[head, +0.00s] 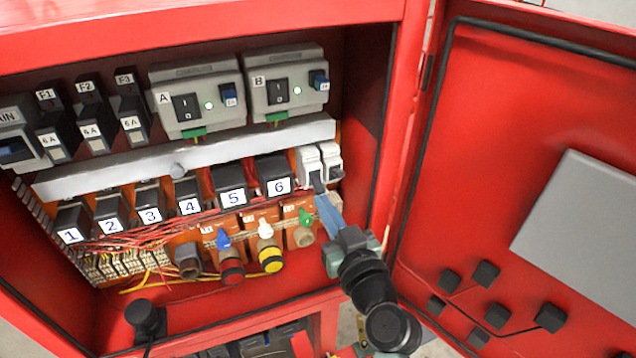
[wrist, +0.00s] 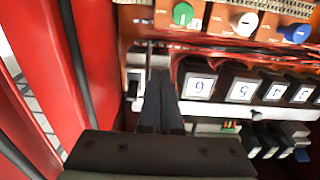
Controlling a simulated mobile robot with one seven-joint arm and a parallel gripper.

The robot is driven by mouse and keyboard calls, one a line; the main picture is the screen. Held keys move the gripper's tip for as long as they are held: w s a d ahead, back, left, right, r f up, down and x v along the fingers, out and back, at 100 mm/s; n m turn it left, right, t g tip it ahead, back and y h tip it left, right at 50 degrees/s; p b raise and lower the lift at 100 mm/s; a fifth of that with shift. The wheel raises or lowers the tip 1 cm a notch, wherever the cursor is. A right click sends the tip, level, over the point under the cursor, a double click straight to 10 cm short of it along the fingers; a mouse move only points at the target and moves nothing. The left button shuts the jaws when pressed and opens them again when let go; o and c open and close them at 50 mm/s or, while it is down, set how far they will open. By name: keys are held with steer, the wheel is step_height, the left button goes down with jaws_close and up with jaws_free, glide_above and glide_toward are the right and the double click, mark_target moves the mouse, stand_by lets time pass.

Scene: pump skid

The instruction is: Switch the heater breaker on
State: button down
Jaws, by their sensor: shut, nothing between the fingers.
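Two small white breakers sit side by side at the right end of the lower row, a left one (head: 308,160) and a right one (head: 330,156). I cannot read which is the heater breaker. My gripper (head: 319,186) is shut and empty, its blue-grey fingertips at the lower front of the left breaker. I cannot tell whether they touch it. In the wrist view my gripper (wrist: 158,78) covers most of that breaker. The other breaker (wrist: 134,84), with a dark toggle, shows beside the fingers. The left breaker's lever position is hidden.
Relay 6 (head: 273,175) stands just left of the breakers. Coloured knobs, such as the green one (head: 305,216), lie below. A white duct (head: 180,155) runs above. The cabinet's right wall and open red door (head: 500,130) are close on the right.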

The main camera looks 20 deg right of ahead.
steer(key=shift+r+p, duration=0.3)
steer(key=shift+r, duration=0.55)
steer(key=shift+s, duration=0.1)
steer(key=s+b, duration=0.2)
steer(key=s, duration=0.5)
steer(key=shift+d+f+b, duration=0.15)
steer(key=shift+f+b, duration=0.15)
steer(key=shift+f, duration=0.05)
steer(key=shift+f, duration=0.1)
